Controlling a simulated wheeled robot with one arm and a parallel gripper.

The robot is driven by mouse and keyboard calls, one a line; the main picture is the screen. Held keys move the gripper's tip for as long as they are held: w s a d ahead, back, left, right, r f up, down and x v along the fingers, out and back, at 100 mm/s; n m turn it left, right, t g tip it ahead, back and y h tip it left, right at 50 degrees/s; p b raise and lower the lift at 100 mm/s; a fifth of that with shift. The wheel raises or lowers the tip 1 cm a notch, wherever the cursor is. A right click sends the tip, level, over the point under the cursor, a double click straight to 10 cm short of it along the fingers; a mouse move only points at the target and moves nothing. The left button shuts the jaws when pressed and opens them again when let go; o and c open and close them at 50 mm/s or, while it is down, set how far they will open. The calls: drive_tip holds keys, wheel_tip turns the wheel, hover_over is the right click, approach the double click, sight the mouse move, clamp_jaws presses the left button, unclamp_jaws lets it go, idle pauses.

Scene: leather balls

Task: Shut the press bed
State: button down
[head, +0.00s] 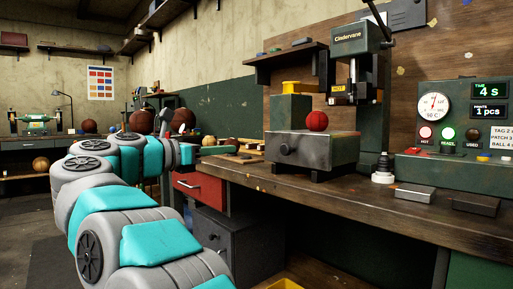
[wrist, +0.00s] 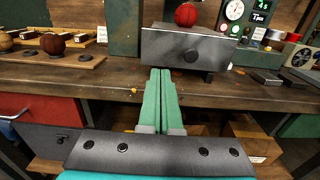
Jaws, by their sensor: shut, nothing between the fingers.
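The press bed (head: 330,152) is a worn grey metal block with a round dark knob on its front. It stands out in front of the green press body (head: 372,100) on the wooden bench. A red ball (head: 316,121) sits on top of it. In the wrist view the bed's front face (wrist: 215,52) is straight ahead, with the red ball (wrist: 186,14) above. My gripper (head: 236,150) is shut and empty, its green fingers together. In the wrist view its fingertips (wrist: 160,71) are just below the bed's front face; the head view shows a gap between them.
The bench top (head: 400,208) has two dark blocks and a white-based stamp on it. A control box (head: 455,130) with a gauge and a lit green button stands at right. A red drawer (head: 200,192) is under the bench. Brown balls (wrist: 53,43) rest at left.

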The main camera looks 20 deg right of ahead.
sight(275, 144)
drive_tip(key=x, duration=1.3)
drive_tip(key=shift+w+d+p, duration=0.15)
drive_tip(key=shift+d+p, duration=0.2)
drive_tip(key=shift+d, duration=0.15)
drive_tip(key=shift+w+d, duration=0.1)
drive_tip(key=shift+d, duration=0.15)
drive_tip(key=p+x, duration=0.7)
drive_tip(key=x, duration=1.2)
drive_tip(key=shift+r, duration=0.1)
drive_tip(key=shift+w+d, duration=0.15)
drive_tip(key=shift+d, duration=0.3)
